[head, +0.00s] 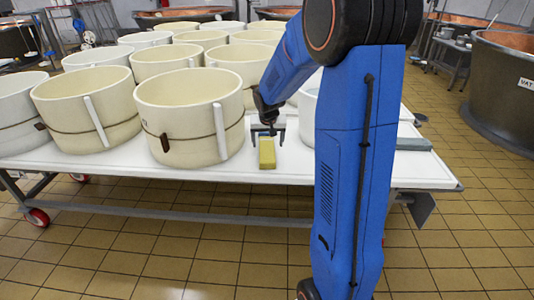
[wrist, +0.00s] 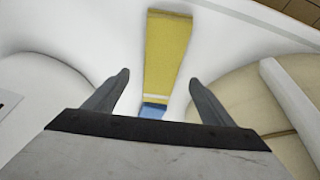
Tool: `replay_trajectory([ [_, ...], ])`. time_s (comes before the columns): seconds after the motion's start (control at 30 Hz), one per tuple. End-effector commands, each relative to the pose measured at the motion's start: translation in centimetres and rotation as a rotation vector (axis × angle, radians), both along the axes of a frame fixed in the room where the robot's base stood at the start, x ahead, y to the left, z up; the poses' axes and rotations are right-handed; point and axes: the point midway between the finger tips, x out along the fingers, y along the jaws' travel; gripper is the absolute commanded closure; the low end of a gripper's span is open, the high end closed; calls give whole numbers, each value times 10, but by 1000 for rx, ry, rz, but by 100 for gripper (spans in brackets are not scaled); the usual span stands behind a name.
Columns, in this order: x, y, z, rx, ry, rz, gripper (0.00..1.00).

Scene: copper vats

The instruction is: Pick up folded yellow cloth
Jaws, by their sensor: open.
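The folded yellow cloth (head: 267,152) lies on the white table top near its front edge, just right of a large cream tub. In the wrist view the cloth (wrist: 166,55) is a long yellow strip with a pale line and a blue part at its lower end. My gripper (head: 266,130) is at the far end of the cloth in the head view. In the wrist view my gripper (wrist: 158,82) has its two fingers apart, with the lower end of the cloth showing between them. Nothing is held. Whether the fingers are level with the cloth is unclear.
A cream tub (head: 190,115) stands close left of the cloth, with several more behind it. A pale container (head: 309,100) is partly hidden by my arm. The white wheeled table (head: 240,171) has a bare strip along its front. A copper vat (head: 505,85) stands at right.

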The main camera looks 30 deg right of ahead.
Motion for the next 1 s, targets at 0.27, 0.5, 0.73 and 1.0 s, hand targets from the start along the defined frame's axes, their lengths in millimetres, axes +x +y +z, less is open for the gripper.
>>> replay_trajectory([
  [0.27, 11, -4, -27, 0, 3, 1, 23],
  [0.5, 19, -8, -45, 0, 0, 0, 23],
  [0.73, 19, -8, -45, 0, 0, 0, 33],
  [1.0, 19, -8, -45, -1, -1, 1, 74],
])
